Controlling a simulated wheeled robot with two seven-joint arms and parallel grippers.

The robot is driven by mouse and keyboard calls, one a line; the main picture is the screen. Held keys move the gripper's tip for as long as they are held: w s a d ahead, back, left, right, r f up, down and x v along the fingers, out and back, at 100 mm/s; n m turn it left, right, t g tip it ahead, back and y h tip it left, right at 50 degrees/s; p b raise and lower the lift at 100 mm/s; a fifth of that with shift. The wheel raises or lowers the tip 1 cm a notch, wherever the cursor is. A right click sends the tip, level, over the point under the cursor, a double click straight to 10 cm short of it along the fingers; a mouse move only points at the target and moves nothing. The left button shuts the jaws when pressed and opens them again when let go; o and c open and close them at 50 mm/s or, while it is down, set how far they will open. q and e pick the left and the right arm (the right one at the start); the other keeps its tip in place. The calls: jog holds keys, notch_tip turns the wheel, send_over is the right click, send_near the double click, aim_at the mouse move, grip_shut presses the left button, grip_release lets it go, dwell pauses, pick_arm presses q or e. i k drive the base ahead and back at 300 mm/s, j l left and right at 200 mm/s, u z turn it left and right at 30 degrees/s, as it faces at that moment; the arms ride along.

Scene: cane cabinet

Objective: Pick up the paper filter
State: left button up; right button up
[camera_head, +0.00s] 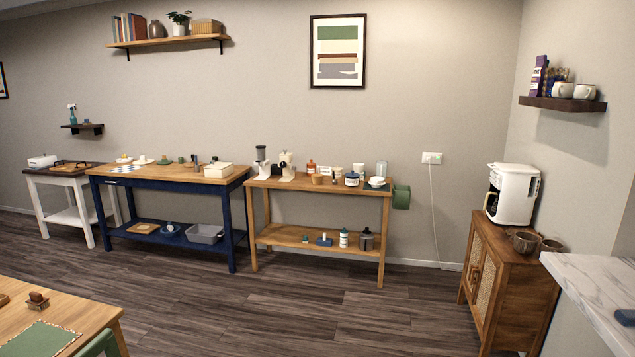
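I cannot make out the paper filter; the small items are too far off to tell. A white coffee maker (514,194) with a glass carafe (491,203) stands on the wooden cane cabinet (483,274) at the right. Two brown cups or bowls sit in front of it, one nearer the middle (523,241) and one at the right edge (552,245). The cabinet's doors look shut. Neither of my grippers is in view.
A wooden table (281,184) with grinders and jars and a blue table (103,171) line the back wall. A marble counter (600,280) juts in at right. A table with a green mat (40,340) is at near left. The middle floor (290,310) is clear.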

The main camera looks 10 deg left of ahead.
aim_at(317, 179)
jog(key=i+z, duration=0.1)
jog(key=i, duration=4.5)
jog(key=l, duration=0.1)
